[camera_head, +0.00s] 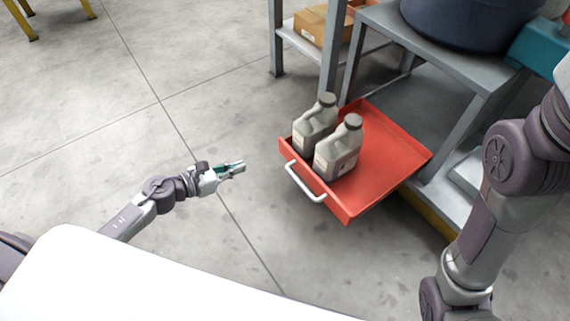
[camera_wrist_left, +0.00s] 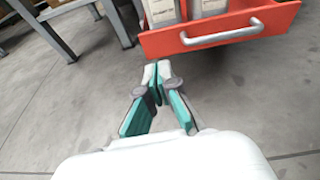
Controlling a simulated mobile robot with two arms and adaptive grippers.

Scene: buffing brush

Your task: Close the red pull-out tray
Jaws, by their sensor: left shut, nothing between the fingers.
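The red pull-out tray (camera_head: 385,155) is pulled out from under the grey bench. Two grey bottles with dark caps, a left one (camera_head: 314,125) and a right one (camera_head: 338,152), stand upright in its front part. A pale bar handle (camera_head: 304,183) is on its front face. In the left wrist view, the tray front (camera_wrist_left: 160,42) and handle (camera_wrist_left: 222,35) are ahead and to the right. My left gripper (camera_head: 241,166) is shut and empty, to the left of the handle and apart from it. Its closed fingertips (camera_wrist_left: 157,68) show below the tray front. My right gripper is not in view.
The grey metal bench (camera_head: 445,45) carries a large dark blue tub (camera_head: 470,18). A cardboard box (camera_head: 318,24) sits on a low shelf behind. My right arm stands at the right. The grey floor left of the tray is clear.

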